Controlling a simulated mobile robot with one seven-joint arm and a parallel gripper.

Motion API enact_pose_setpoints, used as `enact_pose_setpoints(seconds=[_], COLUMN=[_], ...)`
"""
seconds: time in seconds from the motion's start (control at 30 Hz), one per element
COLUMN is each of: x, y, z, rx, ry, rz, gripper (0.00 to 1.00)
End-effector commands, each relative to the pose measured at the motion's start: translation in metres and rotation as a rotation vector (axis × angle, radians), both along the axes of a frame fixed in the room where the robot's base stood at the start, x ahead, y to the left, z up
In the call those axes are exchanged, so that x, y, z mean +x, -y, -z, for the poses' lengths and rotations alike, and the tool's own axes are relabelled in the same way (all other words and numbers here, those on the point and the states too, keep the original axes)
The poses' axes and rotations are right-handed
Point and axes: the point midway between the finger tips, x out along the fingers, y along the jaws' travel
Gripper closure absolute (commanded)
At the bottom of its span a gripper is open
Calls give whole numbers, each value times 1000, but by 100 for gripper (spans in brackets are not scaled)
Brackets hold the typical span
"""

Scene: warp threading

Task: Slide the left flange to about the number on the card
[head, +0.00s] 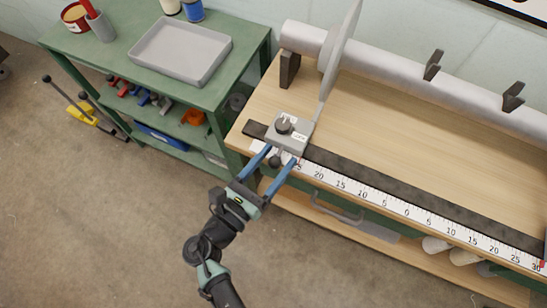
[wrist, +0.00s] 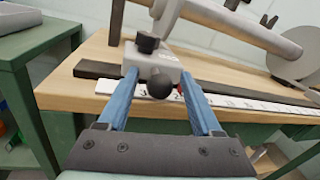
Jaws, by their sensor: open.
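The left flange is a thin grey disc (head: 340,48) around a silver roll, standing on a grey sliding block (head: 293,136) with a black lock knob (head: 284,125). The block sits on a dark rail near the left end of a numbered scale (head: 385,201), close to the 25 mark. A black ball knob (head: 274,161) sticks out of the block's front; it shows in the wrist view (wrist: 160,85). My gripper (head: 281,155) is open, its blue fingers on either side of the ball knob. Whether they touch it is unclear. I see no readable card number.
The silver roll (head: 398,74) runs along the back of the wooden bench, with dark brackets near it. A green cart (head: 90,60) with a grey tray (head: 181,50) stands left. A framed board (head: 515,8) is cut off at top right. The rail right of the block is clear.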

Motion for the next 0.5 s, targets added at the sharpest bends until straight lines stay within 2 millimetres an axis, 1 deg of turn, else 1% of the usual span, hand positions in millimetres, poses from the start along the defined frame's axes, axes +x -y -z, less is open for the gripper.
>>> enact_pose_setpoints(seconds=[0.27, 0.37, 0.5], x=[-2, -9, -29], y=[-2, -8, -26], z=[0, 0, 0], rx=[-1, -1, 0], ry=[-1, -2, -1], rz=[1, -2, -3], gripper=[34, 34, 34])
